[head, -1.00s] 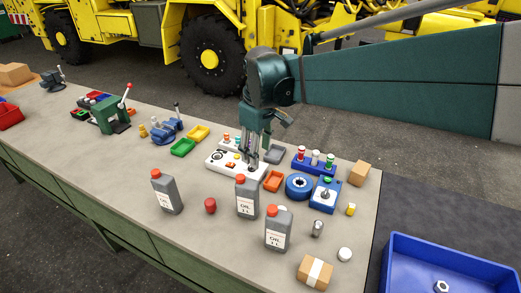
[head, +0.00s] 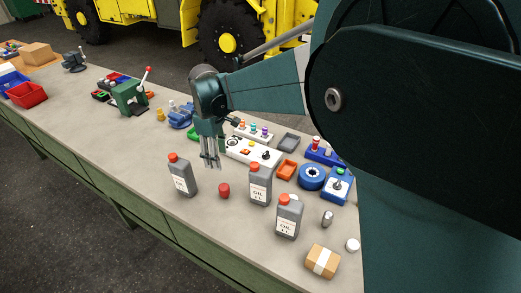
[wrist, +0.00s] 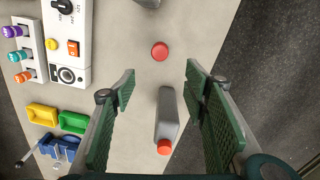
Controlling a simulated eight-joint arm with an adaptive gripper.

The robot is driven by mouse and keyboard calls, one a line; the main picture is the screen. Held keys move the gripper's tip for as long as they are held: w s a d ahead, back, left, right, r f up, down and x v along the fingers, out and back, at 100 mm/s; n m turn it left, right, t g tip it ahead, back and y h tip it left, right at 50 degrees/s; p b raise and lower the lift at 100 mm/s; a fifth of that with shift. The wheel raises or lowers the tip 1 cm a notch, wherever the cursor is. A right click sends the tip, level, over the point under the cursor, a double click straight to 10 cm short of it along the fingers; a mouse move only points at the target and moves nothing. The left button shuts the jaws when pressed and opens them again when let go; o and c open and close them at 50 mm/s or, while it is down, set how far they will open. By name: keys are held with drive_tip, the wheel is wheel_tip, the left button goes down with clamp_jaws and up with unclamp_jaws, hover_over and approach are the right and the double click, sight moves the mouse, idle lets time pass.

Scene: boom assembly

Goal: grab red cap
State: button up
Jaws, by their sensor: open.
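The loose red cap (head: 224,191) stands on the bench between two grey oil bottles. It also shows in the wrist view (wrist: 159,51), near the top centre, just beyond my fingertips. My gripper (head: 211,164) is open and empty, pointing down behind and slightly left of the cap. In the wrist view my gripper's fingers (wrist: 160,72) spread wide, with the left oil bottle (wrist: 168,115) seen between them. That bottle (head: 182,176) has its own orange-red cap on top and stands close to my gripper in the head view.
Two more capped oil bottles, the middle one (head: 260,185) and the right one (head: 289,217), stand right of the loose cap. A white control panel (head: 252,151) lies behind. A cardboard box (head: 322,261) sits near the front right. The bench front left is clear.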

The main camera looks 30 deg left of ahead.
hover_over(223, 187)
drive_tip(key=f, duration=1.3)
drive_tip(key=shift+s, duration=0.2)
drive_tip(key=shift+f, duration=0.1)
drive_tip(key=shift+f, duration=1.15)
drive_tip(key=shift+w+f, duration=0.1)
drive_tip(key=shift+w+f+b, duration=0.2)
drive_tip(key=shift+f+b, duration=0.15)
drive_tip(key=shift+f, duration=2.15)
drive_tip(key=shift+c, duration=0.3)
drive_tip(key=c, duration=1)
